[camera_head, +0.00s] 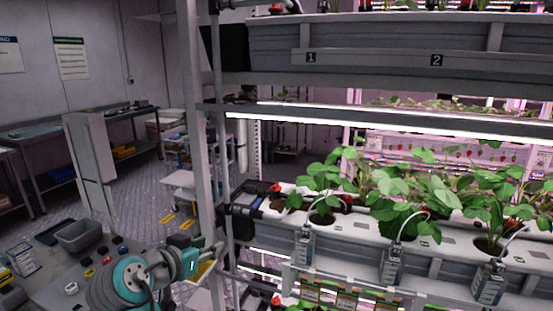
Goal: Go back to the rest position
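My arm shows at the bottom left, with grey links and teal joint covers, folded low beside the rack. The end of the arm, with my gripper (212,250), appears small near the rack's upright post. Its fingers are too small and unclear to tell whether they are open or shut, and I see no berry or other thing clearly held there.
The berry rack (203,150) fills the right side, with strawberry plants (405,195) in a white trough and a grey trough (380,62) above. A grey bin (78,236) and small items stand at lower left. Open floor (145,185) lies behind, with a cart (183,182) and benches.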

